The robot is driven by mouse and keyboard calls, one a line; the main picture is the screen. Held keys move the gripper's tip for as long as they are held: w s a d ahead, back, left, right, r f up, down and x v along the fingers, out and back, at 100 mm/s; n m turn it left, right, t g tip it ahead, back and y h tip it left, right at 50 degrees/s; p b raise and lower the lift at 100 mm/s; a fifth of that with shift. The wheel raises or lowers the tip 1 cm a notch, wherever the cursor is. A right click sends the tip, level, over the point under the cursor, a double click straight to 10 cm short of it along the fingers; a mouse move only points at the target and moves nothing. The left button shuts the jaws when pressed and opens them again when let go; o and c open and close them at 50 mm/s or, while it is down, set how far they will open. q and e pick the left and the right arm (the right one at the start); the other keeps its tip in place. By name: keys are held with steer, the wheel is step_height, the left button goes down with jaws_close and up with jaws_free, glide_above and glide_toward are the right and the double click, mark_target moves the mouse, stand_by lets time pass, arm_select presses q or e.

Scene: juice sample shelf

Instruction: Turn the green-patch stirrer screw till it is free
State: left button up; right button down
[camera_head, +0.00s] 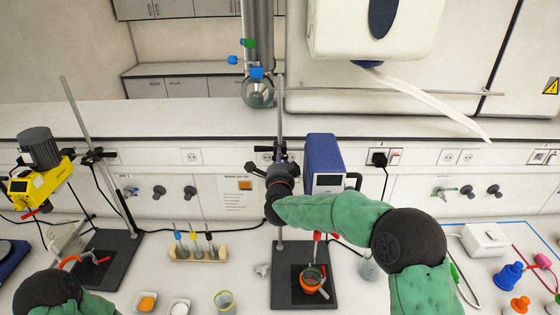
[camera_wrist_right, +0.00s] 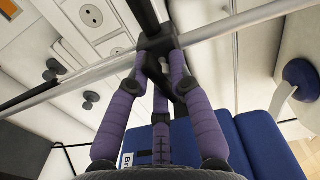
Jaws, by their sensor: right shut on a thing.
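A blue stirrer motor (camera_head: 322,158) with a small display hangs on the middle stand's upright rod (camera_head: 280,110). In the right wrist view its blue body (camera_wrist_right: 258,140) lies below the fingers. My right gripper (camera_wrist_right: 160,66) is shut at the black clamp (camera_wrist_right: 156,42) on the rod, its purple fingers closed around a dark piece there. The piece is mostly hidden by the fingers. In the head view the right gripper (camera_head: 268,165) is at the clamp, left of the motor. I see no green patch.
A yellow stirrer (camera_head: 38,187) hangs on the left stand. An orange-rimmed vessel (camera_head: 310,280) stands on the middle stand's base (camera_head: 327,293). A wooden rack (camera_head: 198,253) and small dishes stand left of it. Blue and orange pieces lie at right.

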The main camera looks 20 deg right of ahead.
steer(key=n, duration=0.1)
steer(key=n+b, duration=0.1)
steer(key=n, duration=0.1)
steer(key=shift+r+n, duration=0.3)
steer(key=n, duration=0.4)
steer(key=shift+d+r+n, duration=0.1)
steer(key=shift+n, duration=0.2)
steer(key=n, duration=0.4)
steer(key=shift+p, duration=0.4)
steer(key=shift+n+p, duration=0.5)
steer(key=shift+n, duration=1.6)
steer(key=c, duration=1.4)
jaws_free()
steer(key=shift+f, duration=0.2)
steer(key=shift+o, duration=0.9)
steer(key=shift+a, duration=0.2)
